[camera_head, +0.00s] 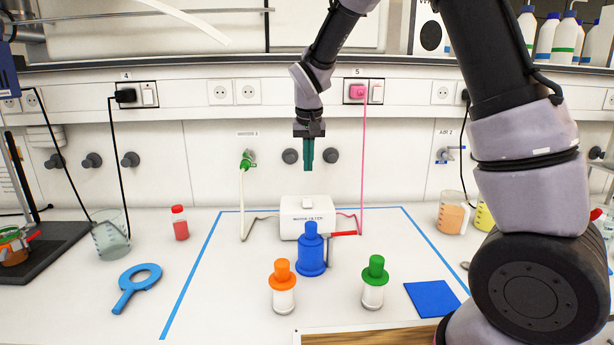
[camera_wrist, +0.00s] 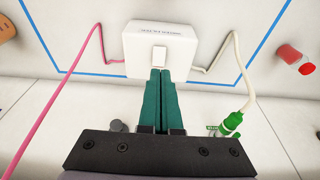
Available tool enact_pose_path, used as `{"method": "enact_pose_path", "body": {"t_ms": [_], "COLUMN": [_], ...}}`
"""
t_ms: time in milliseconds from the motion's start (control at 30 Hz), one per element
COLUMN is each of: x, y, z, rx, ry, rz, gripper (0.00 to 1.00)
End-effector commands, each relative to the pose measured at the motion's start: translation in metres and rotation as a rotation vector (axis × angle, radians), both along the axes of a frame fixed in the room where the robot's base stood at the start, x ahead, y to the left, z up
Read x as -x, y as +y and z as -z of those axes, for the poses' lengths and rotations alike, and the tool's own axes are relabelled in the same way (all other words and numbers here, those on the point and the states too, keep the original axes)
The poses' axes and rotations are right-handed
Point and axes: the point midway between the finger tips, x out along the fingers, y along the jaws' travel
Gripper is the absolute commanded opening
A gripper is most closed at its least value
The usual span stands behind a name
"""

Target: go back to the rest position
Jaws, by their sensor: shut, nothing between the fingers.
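My gripper (camera_head: 308,160) hangs above the bench near the back wall, pointing down, with nothing in it. In the wrist view its green fingers (camera_wrist: 168,74) lie side by side, shut. In that view they appear just in front of the white box with a switch (camera_wrist: 160,42). In the head view this white box (camera_head: 292,208) stands on the bench below my gripper, apart from it. My arm comes in from the right and hides part of the bench there.
A blue bottle (camera_head: 311,255) stands before the box, with an orange-capped bottle (camera_head: 283,285) and a green-capped bottle (camera_head: 374,282) nearer. A blue pad (camera_head: 432,299) lies at right. A pink cable (camera_head: 363,150) and a white hose (camera_head: 241,200) run beside the box.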

Motion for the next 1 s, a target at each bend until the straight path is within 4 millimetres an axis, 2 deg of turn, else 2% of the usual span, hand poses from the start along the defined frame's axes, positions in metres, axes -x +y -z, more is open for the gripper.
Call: {"method": "enact_pose_path", "body": {"t_ms": [133, 567, 667, 767, 867, 1000], "x": [0.007, 0.009, 0.014, 0.028, 0.051, 0.092], "y": [0.0, -0.002, -0.016, -0.043, -0.077, -0.119], "z": [-0.011, -0.016, -0.03, -0.057, -0.089, -0.125], "rx": [-0.001, -0.005, -0.032, -0.084, -0.148, -0.224], "ry": [0.0, -0.001, -0.007, -0.021, -0.047, -0.096], "rz": [0.0, 0.004, 0.024, 0.061, 0.105, 0.159], "gripper": [0.0, 0.0, 0.0, 0.0, 0.0, 0.0]}}
